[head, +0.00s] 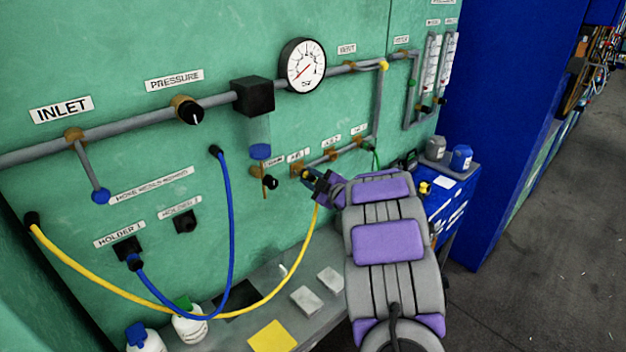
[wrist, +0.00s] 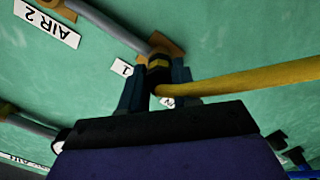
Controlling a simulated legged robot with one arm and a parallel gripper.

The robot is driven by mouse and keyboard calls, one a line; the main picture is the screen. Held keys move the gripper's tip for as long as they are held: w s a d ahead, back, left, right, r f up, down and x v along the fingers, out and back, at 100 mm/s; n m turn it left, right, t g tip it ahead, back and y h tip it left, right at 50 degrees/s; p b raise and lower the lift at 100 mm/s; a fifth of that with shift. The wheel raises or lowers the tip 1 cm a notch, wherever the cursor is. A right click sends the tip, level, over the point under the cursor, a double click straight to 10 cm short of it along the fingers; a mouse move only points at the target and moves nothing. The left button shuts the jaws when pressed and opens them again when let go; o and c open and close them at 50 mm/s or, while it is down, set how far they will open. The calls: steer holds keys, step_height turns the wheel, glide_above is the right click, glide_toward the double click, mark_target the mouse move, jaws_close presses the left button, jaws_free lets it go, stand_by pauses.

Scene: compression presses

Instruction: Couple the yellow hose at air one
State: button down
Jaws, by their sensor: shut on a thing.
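The yellow hose (head: 270,306) runs from a black fitting on the left of the green panel, sags low, and rises to my gripper (head: 313,179). In the wrist view, my gripper (wrist: 158,84) is shut on the hose's black-and-yellow end (wrist: 158,68), and the yellow hose (wrist: 245,79) leaves to the right. The brass air one port (head: 297,170) is right by the hose end; it also shows in the wrist view (wrist: 168,45). The end lines up with the port and looks to meet it. I cannot tell whether it is seated. The AIR 1 label (head: 297,155) is above the port.
The blue hose (head: 231,240) hangs on the panel, its lower end by HOLDER 1. The air two port (head: 331,154) is just right of air one. A grey shelf (head: 325,309) below carries bottles and blocks. A blue cart (head: 447,200) stands right of my arm.

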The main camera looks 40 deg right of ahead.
steer(key=shift+w+r, duration=0.1)
steer(key=c, duration=0.7)
jaws_free()
steer(key=shift+c, duration=0.2)
steer(key=s+p, duration=0.2)
steer(key=s, duration=1.5)
steer(key=shift+d+r+p, duration=0.2)
steer(key=shift+d+p, duration=0.15)
